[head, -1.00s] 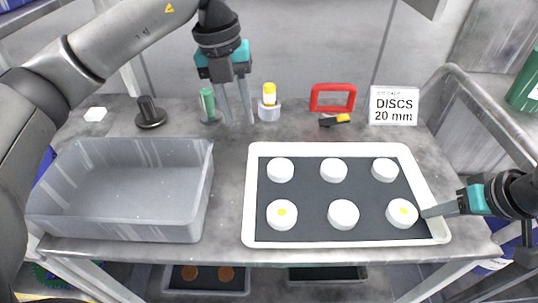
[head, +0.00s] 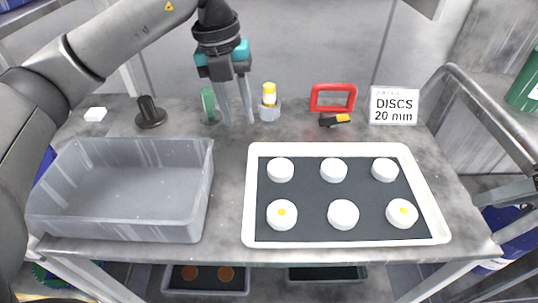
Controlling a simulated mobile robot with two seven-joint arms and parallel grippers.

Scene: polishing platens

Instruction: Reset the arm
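My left gripper (head: 238,122) hangs over the back of the table, fingers pointing down and apart, with nothing seen between them. It is between a green-topped item (head: 209,103) and a yellow-capped bottle in a grey holder (head: 269,104). My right gripper is out of the head view. A white tray (head: 249,200) with a dark mat holds several white discs in two rows. The front-left disc (head: 282,215) and front-right disc (head: 402,213) each carry a yellow dot. The front-middle disc (head: 343,215) and the back-row discs (head: 333,170) look plain.
An empty grey bin (head: 125,188) stands at the left. A black handled tool (head: 151,113), a white block (head: 95,114), a red frame (head: 333,97), a black-and-yellow tool (head: 335,120) and a DISCS 20 mm sign (head: 394,105) line the back. A metal rail (head: 490,120) runs along the right.

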